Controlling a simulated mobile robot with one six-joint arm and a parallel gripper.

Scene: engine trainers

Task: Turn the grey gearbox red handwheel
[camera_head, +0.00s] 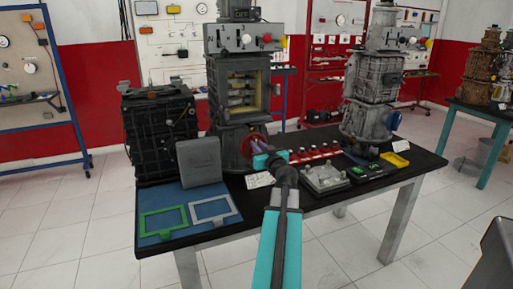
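The grey gearbox (226,135) is the tall middle machine on the black-topped table, with an open window in its side showing yellowish parts. Its red handwheel (247,141) sits low on the front right of the base. My gripper (260,150) is at the handwheel, overlapping its lower right part in the picture. I cannot tell whether it touches the wheel. My arm covers part of the wheel, and the fingers are too small and dark to tell whether they are open or shut.
A black engine block (160,135) stands at the left. A grey plate (199,160) leans beside a blue mat (160,238) with green and grey frames. A second grey gearbox (370,95) with a blue wheel stands right. Small parts, including a yellow tray (394,160), lie between.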

